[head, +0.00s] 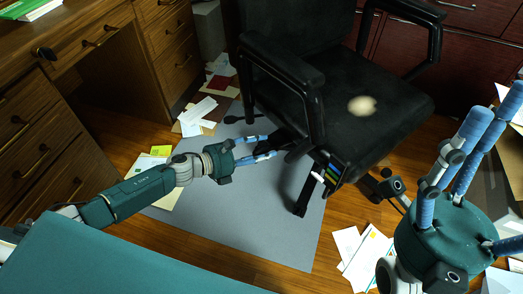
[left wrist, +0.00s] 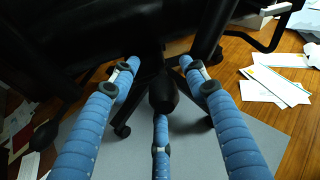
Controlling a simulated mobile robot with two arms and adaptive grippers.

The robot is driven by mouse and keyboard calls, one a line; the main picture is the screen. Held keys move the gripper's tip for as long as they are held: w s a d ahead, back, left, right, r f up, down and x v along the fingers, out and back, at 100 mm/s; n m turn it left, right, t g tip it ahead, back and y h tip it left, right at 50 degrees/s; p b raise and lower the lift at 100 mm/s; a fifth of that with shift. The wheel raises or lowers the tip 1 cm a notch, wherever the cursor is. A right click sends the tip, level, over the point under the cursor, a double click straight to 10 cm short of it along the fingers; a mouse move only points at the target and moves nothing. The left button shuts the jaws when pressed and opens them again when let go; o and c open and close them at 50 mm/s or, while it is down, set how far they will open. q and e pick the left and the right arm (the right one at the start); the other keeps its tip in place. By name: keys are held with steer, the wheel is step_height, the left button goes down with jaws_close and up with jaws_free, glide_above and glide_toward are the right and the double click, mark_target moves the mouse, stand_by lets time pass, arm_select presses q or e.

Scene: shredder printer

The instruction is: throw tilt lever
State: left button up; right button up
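The black office chair (head: 385,125) stands on a grey floor mat (head: 235,220). My left gripper (head: 272,146) is low at the chair's left side, below the armrest, with its fingers pointing under the seat. In the left wrist view its blue fingers are spread, with a dark rounded knob (left wrist: 162,92) between and beyond them. I cannot tell whether this knob is the tilt lever or whether a finger touches it. A black paddle-ended lever (head: 232,119) sticks out left of the chair; a similar paddle shows in the left wrist view (left wrist: 45,135). My right gripper (head: 488,125) is open and empty, fingers upward.
The chair's armrest (head: 312,120) rises just right of the left gripper. A wooden desk (head: 75,120) with drawers stands at left. Papers (head: 200,112) lie behind the mat and more papers (head: 362,250) lie at lower right. The mat's front is clear.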

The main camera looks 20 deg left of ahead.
arm_select(q)
steer(key=shift+f, duration=0.15)
steer(key=shift+s+a, duration=0.2)
steer(key=shift+s, duration=0.05)
steer(key=v, duration=1.1)
steer(key=shift+a, duration=0.2)
steer(key=shift+s, duration=0.15)
